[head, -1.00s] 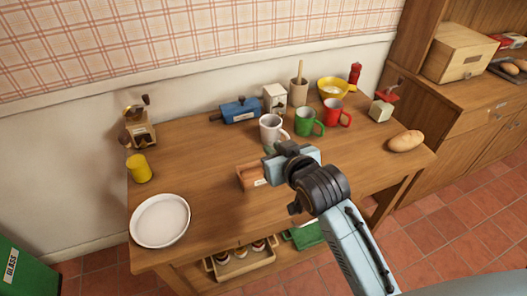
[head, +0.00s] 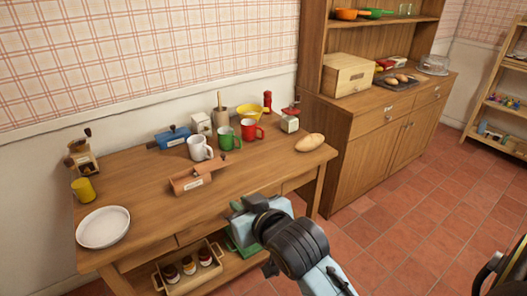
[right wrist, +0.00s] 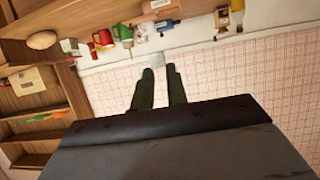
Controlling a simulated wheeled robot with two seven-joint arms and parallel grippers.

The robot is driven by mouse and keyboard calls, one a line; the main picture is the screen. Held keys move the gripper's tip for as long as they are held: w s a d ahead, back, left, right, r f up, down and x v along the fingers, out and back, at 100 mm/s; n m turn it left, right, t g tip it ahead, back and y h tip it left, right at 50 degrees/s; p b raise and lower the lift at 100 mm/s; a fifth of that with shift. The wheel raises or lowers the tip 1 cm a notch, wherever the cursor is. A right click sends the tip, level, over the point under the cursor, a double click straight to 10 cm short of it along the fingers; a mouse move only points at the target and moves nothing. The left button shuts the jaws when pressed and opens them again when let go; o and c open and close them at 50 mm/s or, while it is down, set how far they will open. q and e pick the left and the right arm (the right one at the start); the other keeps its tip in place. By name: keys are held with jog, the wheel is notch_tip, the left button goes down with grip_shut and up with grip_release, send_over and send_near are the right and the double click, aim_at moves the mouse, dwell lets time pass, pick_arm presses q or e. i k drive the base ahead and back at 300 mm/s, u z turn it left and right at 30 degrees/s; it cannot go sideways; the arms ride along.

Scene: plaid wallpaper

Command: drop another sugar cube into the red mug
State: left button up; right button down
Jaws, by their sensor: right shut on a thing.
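The red mug (head: 249,135) stands upright on the wooden table, right of the green mug (head: 227,139); its inside is too small to read. It also shows in the right wrist view (right wrist: 103,38). My right gripper (right wrist: 159,71) is shut on a small whitish block, apparently a sugar cube (right wrist: 156,60), at its fingertips. In the head view the right gripper (head: 243,205) is in front of the table's front edge, nearer than the mugs and apart from them. My left gripper is not in view.
A white mug (head: 199,148) stands left of the green one. A bread roll (head: 310,143) and red-topped grinder (head: 290,120) are right of the red mug. A white plate (head: 103,227) is at far left.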

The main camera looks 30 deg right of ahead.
aim_at(251, 137)
jog(key=u, duration=0.25)
jog(key=k, duration=0.25)
jog(key=z, duration=1.75)
jog(key=i, duration=2.1)
jog(key=u, duration=1.4)
jog(key=i, duration=0.3)
jog(key=u, duration=0.15)
